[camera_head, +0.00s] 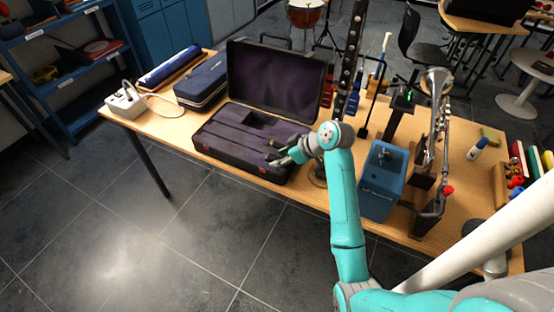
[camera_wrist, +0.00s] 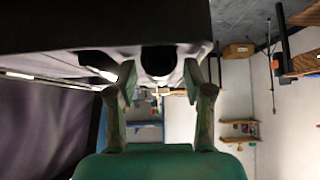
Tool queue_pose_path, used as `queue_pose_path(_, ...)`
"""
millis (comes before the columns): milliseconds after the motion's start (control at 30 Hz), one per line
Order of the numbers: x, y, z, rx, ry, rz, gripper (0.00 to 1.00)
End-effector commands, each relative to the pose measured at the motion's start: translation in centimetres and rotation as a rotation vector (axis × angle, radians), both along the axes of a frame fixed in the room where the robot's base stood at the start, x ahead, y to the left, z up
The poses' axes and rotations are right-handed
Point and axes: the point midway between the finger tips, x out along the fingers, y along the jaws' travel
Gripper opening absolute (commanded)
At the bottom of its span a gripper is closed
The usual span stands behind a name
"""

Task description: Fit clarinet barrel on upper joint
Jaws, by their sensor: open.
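A long dark clarinet joint with silver keys (camera_head: 349,55) stands upright behind my arm in the head view. My arm hides part of its lower end. My gripper (camera_head: 278,156) is open over the front right part of the open instrument case (camera_head: 225,150). In the wrist view, a dark rounded piece (camera_wrist: 158,61) lies between or just beyond the open fingertips (camera_wrist: 157,75). It may be the barrel, but I cannot tell for sure, nor whether the fingers touch it. No barrel shows clearly in the head view.
Left of the case are a dark blue case (camera_head: 201,82) and a white device (camera_head: 125,101) with a cable. Right of my arm are a blue box (camera_head: 383,178) and a trumpet (camera_head: 436,110) on a stand. The table's front edge is close to the case.

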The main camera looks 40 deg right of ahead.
Motion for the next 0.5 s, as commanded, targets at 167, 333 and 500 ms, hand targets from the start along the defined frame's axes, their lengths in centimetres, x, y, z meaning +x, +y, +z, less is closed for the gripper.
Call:
queue_pose_path(167,0.0,0.0,0.0,0.0,0.0,0.0,0.11)
queue_pose_path(333,0.01,0.0,0.01,0.0,0.0,0.0,0.0)
queue_pose_path(500,0.01,-0.01,0.09,0.0,0.0,0.0,0.0)
